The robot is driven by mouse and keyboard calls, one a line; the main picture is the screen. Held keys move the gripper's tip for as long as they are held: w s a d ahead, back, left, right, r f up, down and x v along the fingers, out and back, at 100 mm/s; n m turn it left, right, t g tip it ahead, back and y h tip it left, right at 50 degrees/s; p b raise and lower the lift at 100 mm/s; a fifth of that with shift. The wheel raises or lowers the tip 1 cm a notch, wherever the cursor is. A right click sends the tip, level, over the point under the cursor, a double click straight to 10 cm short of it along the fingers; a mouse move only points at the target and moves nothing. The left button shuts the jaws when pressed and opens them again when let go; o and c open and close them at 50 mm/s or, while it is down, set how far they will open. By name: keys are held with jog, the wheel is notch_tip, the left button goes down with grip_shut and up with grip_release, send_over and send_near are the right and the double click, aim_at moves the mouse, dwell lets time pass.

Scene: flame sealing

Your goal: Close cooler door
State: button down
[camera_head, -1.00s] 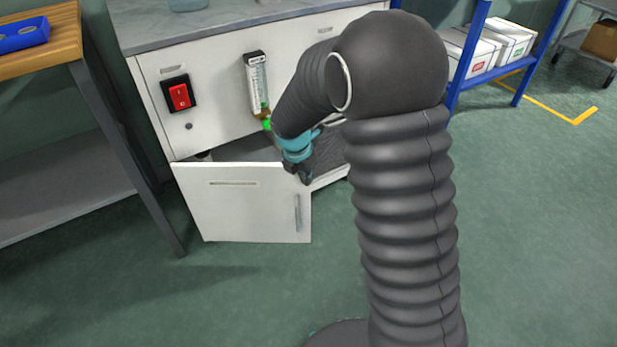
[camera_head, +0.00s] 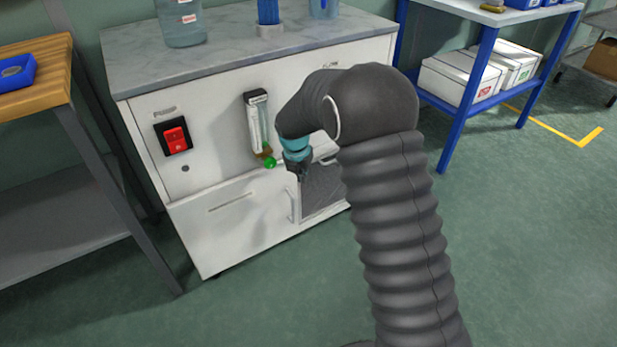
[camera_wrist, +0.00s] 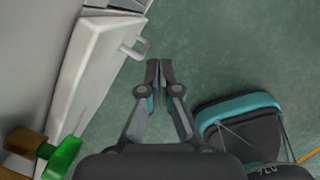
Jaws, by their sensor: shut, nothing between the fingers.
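The cooler door (camera_head: 235,222) is the white lower-left panel of the cabinet. My gripper (camera_head: 302,176) is shut and empty, in front of the cabinet just above the handle. In the wrist view its fingertips (camera_wrist: 159,68) are together, apart from the handle.
A flowmeter (camera_head: 257,125) with a green knob (camera_head: 270,162) is close left of my gripper. A red switch (camera_head: 175,136) is farther left. A grey grille (camera_head: 322,190) is right of the door. A wooden-topped table (camera_head: 40,80) stands left; a blue-framed shelf (camera_head: 485,75) stands right. The front floor is clear.

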dwell(0.3)
jog(key=s+d+r, duration=0.3)
jog(key=s+r, duration=0.2)
jog(key=r, duration=0.4)
jog(key=shift+s+d+r, duration=0.15)
jog(key=shift+d+r, duration=0.15)
jog(key=shift+r, duration=0.05)
